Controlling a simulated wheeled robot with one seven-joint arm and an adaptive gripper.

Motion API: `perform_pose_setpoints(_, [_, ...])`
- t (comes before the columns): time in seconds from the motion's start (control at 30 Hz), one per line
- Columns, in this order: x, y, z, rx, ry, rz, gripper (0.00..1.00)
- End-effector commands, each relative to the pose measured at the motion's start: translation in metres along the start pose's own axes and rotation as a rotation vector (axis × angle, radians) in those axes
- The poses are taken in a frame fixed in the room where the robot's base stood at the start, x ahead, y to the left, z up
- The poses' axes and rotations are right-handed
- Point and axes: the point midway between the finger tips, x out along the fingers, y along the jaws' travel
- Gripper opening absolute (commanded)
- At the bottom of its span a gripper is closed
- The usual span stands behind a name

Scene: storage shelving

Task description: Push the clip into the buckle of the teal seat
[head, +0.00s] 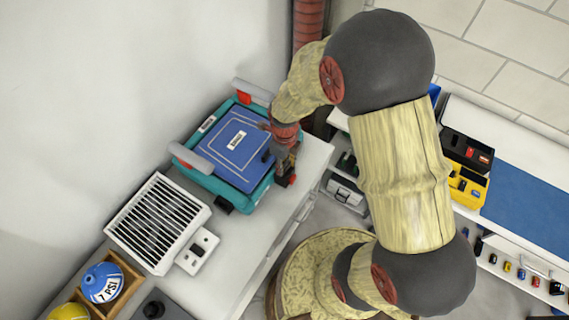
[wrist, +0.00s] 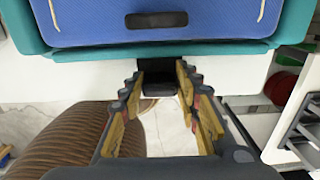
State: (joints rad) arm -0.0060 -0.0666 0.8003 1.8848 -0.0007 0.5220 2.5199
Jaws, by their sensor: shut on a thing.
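The teal seat (head: 258,192) lies on a white bench, with a blue cushion (head: 232,150) and grey side bars. My gripper (head: 282,168) is at its right edge, pointing down toward it. In the wrist view the gripper (wrist: 160,82) is shut on a small black block, which looks like the clip (wrist: 157,90), close by the seat's teal rim (wrist: 90,52). A dark slot-like piece (wrist: 156,20) lies on the cushion just beyond the rim. Which part is the buckle, and whether the clip touches it, I cannot tell.
A white grille box (head: 160,225) lies left of the seat. A wooden tray (head: 125,270) with a blue ball (head: 103,282) is at the lower left. A black block (head: 225,205) sits by the seat's near edge. Bins (head: 467,185) stand on shelving at right.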

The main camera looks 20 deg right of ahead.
Motion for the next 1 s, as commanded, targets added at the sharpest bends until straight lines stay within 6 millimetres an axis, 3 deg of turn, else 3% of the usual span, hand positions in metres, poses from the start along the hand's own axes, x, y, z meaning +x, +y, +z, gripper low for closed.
perform_pose_setpoints(0.4, [0.0004, 0.0, -0.0001, 0.0, 0.0, 0.0, 0.54])
perform_pose_setpoints(0.63, [0.0004, 0.0001, -0.0001, 0.0, 0.0, 0.0, 0.55])
perform_pose_setpoints(1.0, [0.0004, 0.0, 0.0, 0.0, 0.0, 0.0, 0.75])
